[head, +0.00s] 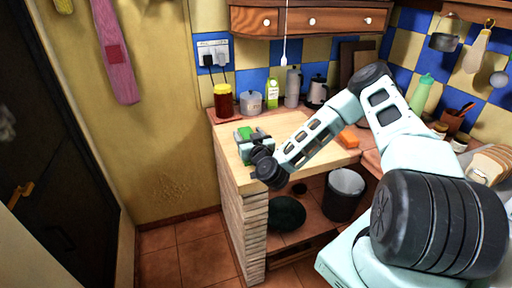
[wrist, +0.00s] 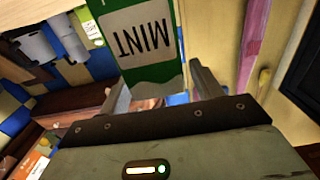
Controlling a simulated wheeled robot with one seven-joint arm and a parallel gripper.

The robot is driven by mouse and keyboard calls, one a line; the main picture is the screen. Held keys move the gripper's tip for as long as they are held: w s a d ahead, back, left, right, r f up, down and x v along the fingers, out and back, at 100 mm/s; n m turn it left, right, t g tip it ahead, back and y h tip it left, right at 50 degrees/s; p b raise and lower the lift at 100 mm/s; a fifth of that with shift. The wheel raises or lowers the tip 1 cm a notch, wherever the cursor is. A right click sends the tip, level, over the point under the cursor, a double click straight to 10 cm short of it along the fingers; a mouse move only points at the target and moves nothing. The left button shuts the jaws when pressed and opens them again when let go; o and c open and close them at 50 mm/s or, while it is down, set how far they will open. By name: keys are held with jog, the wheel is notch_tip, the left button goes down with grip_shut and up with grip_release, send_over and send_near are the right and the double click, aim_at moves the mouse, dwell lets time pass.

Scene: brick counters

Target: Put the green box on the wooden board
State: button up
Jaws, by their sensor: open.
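The green box (head: 243,133), labelled MINT, is at the left end of the pale wooden surface. It also shows in the wrist view (wrist: 143,40), reaching between the two fingers. My gripper (head: 251,138) is open around the box, with a gap visible beside the right finger in the wrist view (wrist: 162,88). The box's lower part is hidden in the head view. The pale wooden surface (head: 284,124) looks like a wooden board or counter top; I cannot tell which. Two darker boards (head: 350,62) lean against the back wall.
A red-brown jar (head: 223,101), a grey pot (head: 250,103) and a green bottle (head: 272,93) stand along the back. An orange item (head: 348,138) lies at the right of the pale surface. A wall cabinet (head: 308,20) hangs above. The middle of the surface is clear.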

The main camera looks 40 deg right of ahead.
jog(key=b+v, duration=0.2)
jog(key=v, duration=0.8)
jog(key=s+a+n+g+y, duration=0.3)
jog(key=a+n+g+y, duration=0.7)
jog(key=a, duration=1.3)
jog(key=s+a+r+g+h, duration=0.1)
jog(key=s+r, duration=0.4)
jog(key=s, duration=0.7)
jog(key=s+a+r+g+h, duration=0.1)
jog(key=s+r+g+h, duration=0.2)
jog(key=s, duration=1)
notch_tip(320, 180, up, 3)
jog(key=g, duration=0.3)
jog(key=shift+a+n, duration=0.25)
jog(key=shift+n, duration=0.15)
